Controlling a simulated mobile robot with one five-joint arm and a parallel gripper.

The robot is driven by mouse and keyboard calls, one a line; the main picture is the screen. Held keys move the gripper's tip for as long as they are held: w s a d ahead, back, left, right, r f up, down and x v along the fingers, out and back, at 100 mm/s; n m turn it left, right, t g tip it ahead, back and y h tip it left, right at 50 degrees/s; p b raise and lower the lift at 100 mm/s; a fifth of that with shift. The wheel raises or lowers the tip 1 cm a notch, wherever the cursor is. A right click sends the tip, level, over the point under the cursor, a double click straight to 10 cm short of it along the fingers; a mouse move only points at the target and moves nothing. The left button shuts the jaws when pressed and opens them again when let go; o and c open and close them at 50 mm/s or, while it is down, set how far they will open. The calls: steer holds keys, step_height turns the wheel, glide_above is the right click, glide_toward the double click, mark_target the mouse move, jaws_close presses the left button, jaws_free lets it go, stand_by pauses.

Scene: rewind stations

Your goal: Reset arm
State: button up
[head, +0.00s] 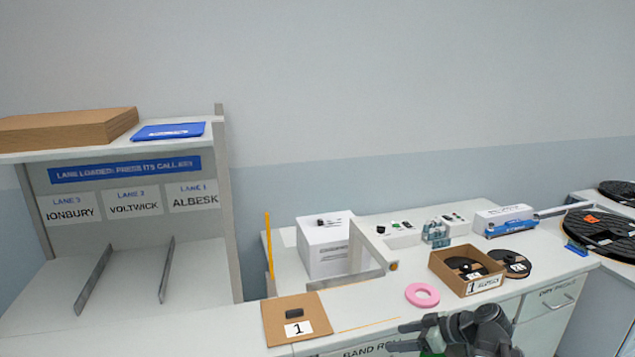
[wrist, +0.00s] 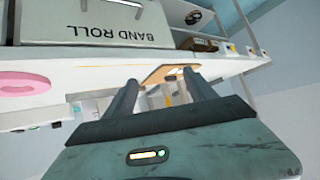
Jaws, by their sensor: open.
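My gripper (head: 418,336) is at the lower middle of the head view, in front of the worktop's front edge. In the wrist view my gripper (wrist: 160,88) has its two dark fingers apart with nothing between them. The wrist picture appears upside down, with the drawer front labelled BAND ROLL (wrist: 95,20) at the top. The same drawer front (head: 372,349) shows in part at the bottom of the head view. My folded arm hides some of the cabinet front.
A pink ring (head: 422,295) lies on the worktop near my gripper. Right of it stands an open cardboard box (head: 437,268) with black reels. A lane rack (head: 226,200) stands at far left.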

steer(key=s+a+f+m+g+h+p, duration=0.1)
steer(key=s+a+f+g+h, duration=0.15)
steer(key=a, duration=0.55)
steer(key=s+a+f+m+g+h+p, duration=0.1)
steer(key=s+a+f+g+h, duration=0.15)
steer(key=a, duration=0.55)
steer(key=s+d+f+m+g+h, duration=0.1)
steer(key=d+f+m+h, duration=0.1)
steer(key=d+m, duration=0.5)
steer(key=shift+d+m+h, duration=0.2)
steer(key=shift+m+h, duration=0.2)
steer(key=shift+h, duration=0.4)
